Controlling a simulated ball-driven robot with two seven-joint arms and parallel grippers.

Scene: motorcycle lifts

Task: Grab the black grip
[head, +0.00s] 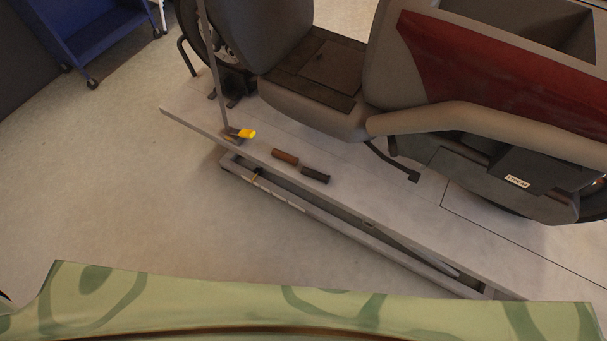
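The black grip (315,175) is a short dark cylinder lying on its side on the grey lift platform (400,222), close to the platform's near edge. A brown grip (285,157) of similar size lies just to its left, with a small gap between them. Neither of my grippers shows in the head view, and nothing touches the black grip.
A motor scooter (312,62) with a red panel stands on the platform behind the grips; its kickstand (392,160) reaches down to their right. A yellow-tipped lever (246,133) is to their left. A blue cart (95,35) stands at top left. The near floor is clear.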

